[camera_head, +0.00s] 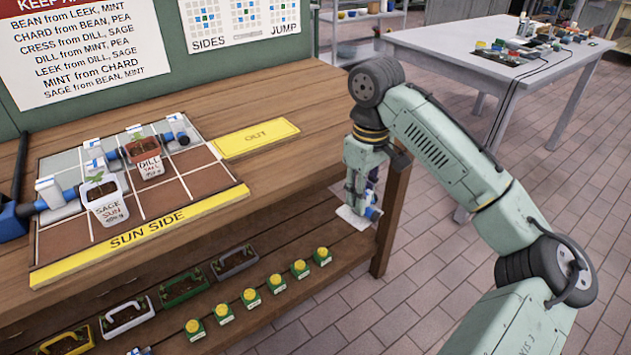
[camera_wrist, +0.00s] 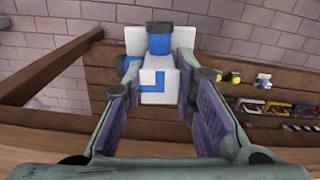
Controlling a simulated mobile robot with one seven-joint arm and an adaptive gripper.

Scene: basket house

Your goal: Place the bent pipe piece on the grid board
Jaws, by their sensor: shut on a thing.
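The bent pipe piece (camera_wrist: 155,82), a white block with blue pipe ends, is between the fingers of my gripper (camera_wrist: 158,92) in the wrist view. My gripper (camera_head: 358,200) is shut on it. The grid board (camera_head: 196,183) lies on the bench to the left, clear of my gripper. Several white and blue pipe pieces (camera_head: 50,193) run along its left and back squares. Brown squares at its front right are bare.
A white sage pot (camera_head: 105,208) and a red dill pot (camera_head: 148,166) stand on the board. A yellow OUT strip (camera_head: 255,138) lies at its right. The lower shelf (camera_head: 290,308) holds trays and several yellow-topped items.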

